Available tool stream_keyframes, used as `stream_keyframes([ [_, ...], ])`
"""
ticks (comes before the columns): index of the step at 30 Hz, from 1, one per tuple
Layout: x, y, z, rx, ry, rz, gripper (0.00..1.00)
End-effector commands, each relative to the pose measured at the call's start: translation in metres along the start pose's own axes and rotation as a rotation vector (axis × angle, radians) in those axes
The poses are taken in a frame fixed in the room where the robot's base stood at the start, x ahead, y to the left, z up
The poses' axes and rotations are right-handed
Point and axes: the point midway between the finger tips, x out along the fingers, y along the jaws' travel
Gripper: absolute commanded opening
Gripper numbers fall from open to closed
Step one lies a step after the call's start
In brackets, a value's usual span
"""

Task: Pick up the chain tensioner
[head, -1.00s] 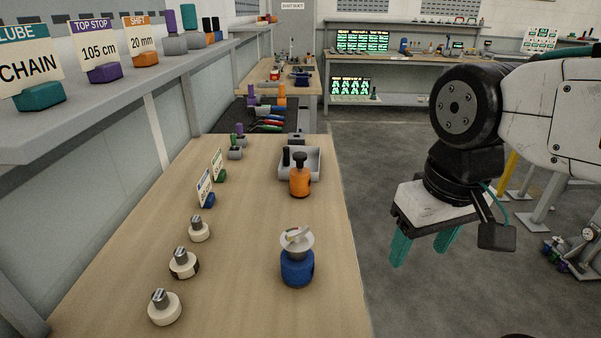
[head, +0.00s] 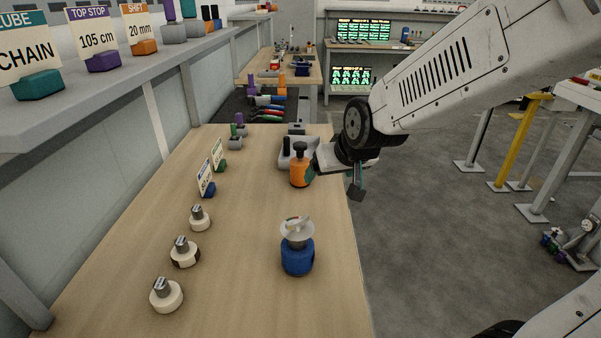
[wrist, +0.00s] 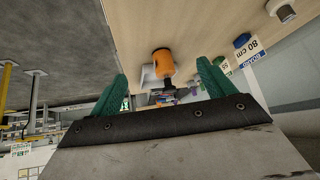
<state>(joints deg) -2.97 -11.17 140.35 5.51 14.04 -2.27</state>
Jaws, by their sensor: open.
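An orange cylinder with a black neck and knob (head: 300,174) stands upright near the right edge of the wooden bench. A blue cylinder with a pale tilted top (head: 297,257) stands nearer to me. No label shows which one is the chain tensioner. In the wrist view my gripper's green fingers (wrist: 162,69) are spread apart. The orange cylinder (wrist: 162,62) shows between them, its black knob toward the palm; contact cannot be told.
A grey tray (head: 312,144) stands just behind the orange cylinder. Several cream round pieces with metal tops (head: 184,251) line the left of the bench (head: 235,290). Small sign cards (head: 206,178) stand behind them. A shelf (head: 110,108) overhangs the left side. The front middle is clear.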

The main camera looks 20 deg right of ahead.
Motion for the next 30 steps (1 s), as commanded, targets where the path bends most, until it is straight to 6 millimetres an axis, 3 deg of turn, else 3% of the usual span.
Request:
stream_keyframes([
  [1, 0.024, -0.001, -0.01, 0.002, 0.04, 0.002, 0.82],
  [6, 0.092, -0.002, -0.045, 0.009, 0.234, 0.024, 0.82],
  [12, 0.15, 0.001, -0.065, 0.01, 0.428, 0.064, 0.82],
  [18, 0.172, 0.003, -0.07, 0.007, 0.525, 0.089, 0.82],
  [30, 0.209, 0.008, -0.09, 0.006, 0.537, 0.092, 0.82],
])
